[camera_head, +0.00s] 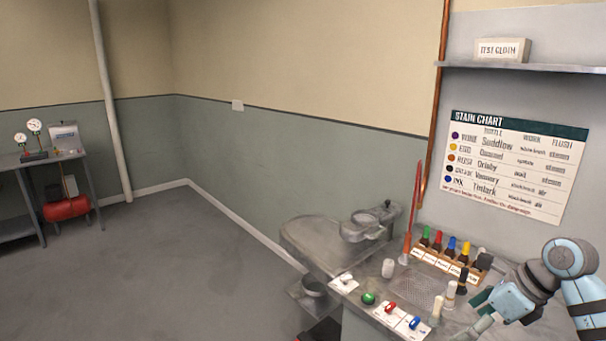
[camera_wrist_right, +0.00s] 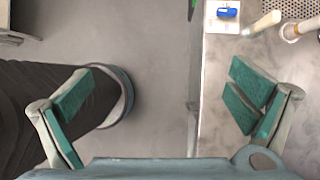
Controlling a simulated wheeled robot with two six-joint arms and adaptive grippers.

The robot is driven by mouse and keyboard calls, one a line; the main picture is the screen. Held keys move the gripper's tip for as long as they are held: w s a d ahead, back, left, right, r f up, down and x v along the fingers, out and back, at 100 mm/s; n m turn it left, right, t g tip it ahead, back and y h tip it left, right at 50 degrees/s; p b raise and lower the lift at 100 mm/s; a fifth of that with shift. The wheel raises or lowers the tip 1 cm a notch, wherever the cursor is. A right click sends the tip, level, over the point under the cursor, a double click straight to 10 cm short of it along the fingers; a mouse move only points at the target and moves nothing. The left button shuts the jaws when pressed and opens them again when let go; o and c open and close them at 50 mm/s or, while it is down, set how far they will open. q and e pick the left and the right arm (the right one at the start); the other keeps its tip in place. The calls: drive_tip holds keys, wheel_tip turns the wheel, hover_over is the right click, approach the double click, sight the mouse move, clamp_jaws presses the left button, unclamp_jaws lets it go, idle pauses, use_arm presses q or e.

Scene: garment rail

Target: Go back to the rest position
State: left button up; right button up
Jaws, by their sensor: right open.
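My right gripper (camera_head: 484,312) shows at the lower right of the head view, over the right end of the workbench. In the right wrist view my right gripper (camera_wrist_right: 161,88) is open, its green-padded fingers wide apart with nothing between them. The floor and the edge of the bench (camera_wrist_right: 213,120) lie below the gap. My left gripper is not in view.
The bench carries a rack of coloured bottles (camera_head: 447,262), a green button (camera_head: 368,298), red (camera_head: 390,308) and blue (camera_head: 415,323) items, and small white bottles. A stain chart (camera_head: 515,165) hangs behind. The floor (camera_head: 150,265) at left is clear.

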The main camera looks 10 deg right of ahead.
drive_tip(key=w+a+f+m+t+y, duration=0.3)
drive_tip(key=a+f+m+y, duration=0.1)
drive_tip(key=a+f+m, duration=0.15)
drive_tip(key=w+a+f+m+t+y, duration=0.25)
drive_tip(key=a+f+m+y, duration=0.2)
drive_tip(key=a, duration=0.25)
drive_tip(key=s+d+f+m+t+h, duration=0.1)
drive_tip(key=d+f+m+t+h, duration=0.25)
drive_tip(key=f+m, duration=0.45)
drive_tip(key=s+d+f+m+t+h, duration=0.2)
drive_tip(key=f+m+h, duration=0.3)
drive_tip(key=f+m, duration=0.35)
drive_tip(key=s+d+f+m+g+h, duration=0.3)
drive_tip(key=s+f+m+g+h, duration=0.25)
drive_tip(key=s+f+m, duration=0.85)
drive_tip(key=s+a+f+g, duration=0.2)
drive_tip(key=s+f, duration=0.2)
drive_tip(key=s, duration=0.5)
drive_tip(key=s+a+f+m+g, duration=0.1)
drive_tip(key=s+f, duration=0.4)
drive_tip(key=s, duration=0.5)
drive_tip(key=s+a+f+m+g, duration=0.1)
drive_tip(key=s+a+f+g, duration=0.2)
drive_tip(key=s, duration=0.6)
drive_tip(key=shift+s+a+f+g, duration=0.25)
drive_tip(key=shift+s+f+g, duration=0.15)
drive_tip(key=shift+f+g, duration=0.6)
drive_tip(key=shift+r, duration=0.1)
